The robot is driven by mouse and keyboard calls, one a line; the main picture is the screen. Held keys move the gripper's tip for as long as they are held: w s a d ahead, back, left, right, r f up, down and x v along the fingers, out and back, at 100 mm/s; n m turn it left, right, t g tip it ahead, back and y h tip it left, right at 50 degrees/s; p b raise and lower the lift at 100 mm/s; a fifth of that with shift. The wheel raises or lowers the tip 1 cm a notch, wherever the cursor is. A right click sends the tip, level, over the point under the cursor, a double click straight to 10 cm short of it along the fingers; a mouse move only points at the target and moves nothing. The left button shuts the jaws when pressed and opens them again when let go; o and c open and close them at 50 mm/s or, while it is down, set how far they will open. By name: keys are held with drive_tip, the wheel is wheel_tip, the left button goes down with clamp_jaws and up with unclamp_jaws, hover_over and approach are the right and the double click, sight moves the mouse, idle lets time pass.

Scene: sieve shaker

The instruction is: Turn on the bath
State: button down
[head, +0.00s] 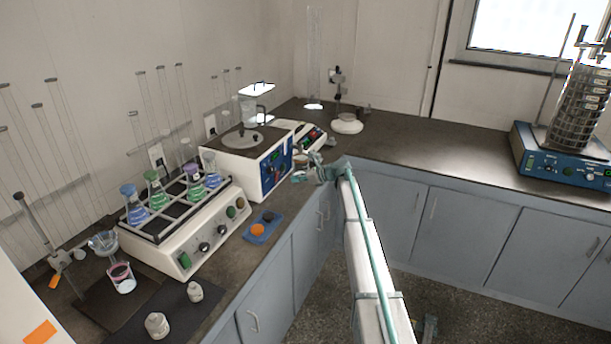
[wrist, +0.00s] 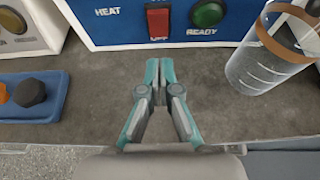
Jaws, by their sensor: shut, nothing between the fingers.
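The bath (head: 236,158) is a white box with a blue front panel and a round lid on top, on the left bench near the corner. In the wrist view its blue panel (wrist: 120,30) shows the word HEAT, a red rocker switch (wrist: 158,22) and a round green READY lamp (wrist: 208,14). The switch's on or off position is unclear. My gripper (wrist: 160,66) is shut and empty, its fingertips just below the red switch in the picture, apart from it. In the head view my gripper (head: 308,172) is at the bath's right front.
A clear beaker with a brown rim (wrist: 268,58) stands close right of my fingers. A blue tray (wrist: 30,105) with an orange and a black knob-like piece lies left. A shaker with coloured flasks (head: 190,225) stands further left. The sieve shaker (head: 570,155) is far right.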

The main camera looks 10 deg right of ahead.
sight(277, 175)
drive_tip(key=w+a, duration=0.1)
drive_tip(key=w+a+p, duration=0.1)
drive_tip(key=a, duration=0.1)
drive_tip(key=shift+w+a, duration=0.15)
drive_tip(key=shift+w, duration=0.2)
drive_tip(key=shift+w+a+r+p, duration=0.25)
drive_tip(key=shift+w+a+p, duration=0.25)
drive_tip(key=shift+a, duration=0.15)
drive_tip(key=shift+a, duration=0.1)
